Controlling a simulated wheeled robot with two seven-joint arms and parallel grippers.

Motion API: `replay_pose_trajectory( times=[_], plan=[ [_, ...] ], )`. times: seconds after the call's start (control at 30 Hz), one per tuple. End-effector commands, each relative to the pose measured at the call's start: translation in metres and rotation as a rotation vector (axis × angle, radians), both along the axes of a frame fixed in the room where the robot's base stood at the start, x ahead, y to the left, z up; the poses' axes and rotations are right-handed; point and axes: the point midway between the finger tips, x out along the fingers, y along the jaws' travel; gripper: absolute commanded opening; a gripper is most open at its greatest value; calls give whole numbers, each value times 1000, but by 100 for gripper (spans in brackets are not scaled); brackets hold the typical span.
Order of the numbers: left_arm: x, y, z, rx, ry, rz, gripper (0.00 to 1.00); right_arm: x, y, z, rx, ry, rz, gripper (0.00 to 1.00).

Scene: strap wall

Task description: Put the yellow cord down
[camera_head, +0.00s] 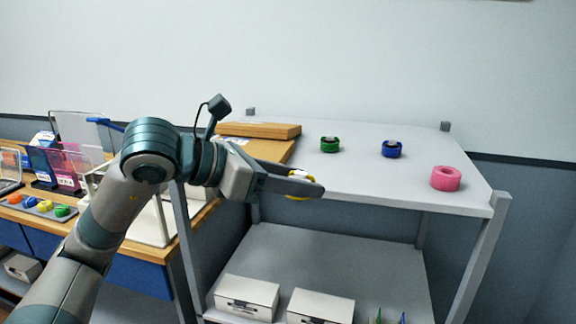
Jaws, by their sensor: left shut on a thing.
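The yellow cord (292,196) shows as a small yellow piece at the fingers of my left gripper (303,185), mostly hidden by them. My left gripper is shut on it, at the front left edge of the grey upper shelf (380,182). I cannot tell whether the cord touches the shelf. A green coil (330,145), a blue coil (392,149) and a pink roll (446,178) sit apart on the same shelf. My right gripper is not in view.
A wooden box (259,130) lies at the shelf's back left, behind my arm. White boxes (247,296) stand on the lower shelf. A wooden desk (160,253) with stands and small coloured items is at left. The upper shelf's middle front is clear.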

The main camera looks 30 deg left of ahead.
Motion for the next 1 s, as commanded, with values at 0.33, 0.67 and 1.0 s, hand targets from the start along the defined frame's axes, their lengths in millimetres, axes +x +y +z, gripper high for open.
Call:
replay_pose_trajectory(
  times=[0.33, 0.67, 1.0],
  plan=[
    [9, -25, -80, -13, 11, -178, 14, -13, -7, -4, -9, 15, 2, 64],
    [0, -42, -186, -24, 7, -322, 14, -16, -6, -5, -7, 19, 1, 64],
    [-23, -43, -267, -21, -3, -359, 14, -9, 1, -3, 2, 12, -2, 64]
  ],
)
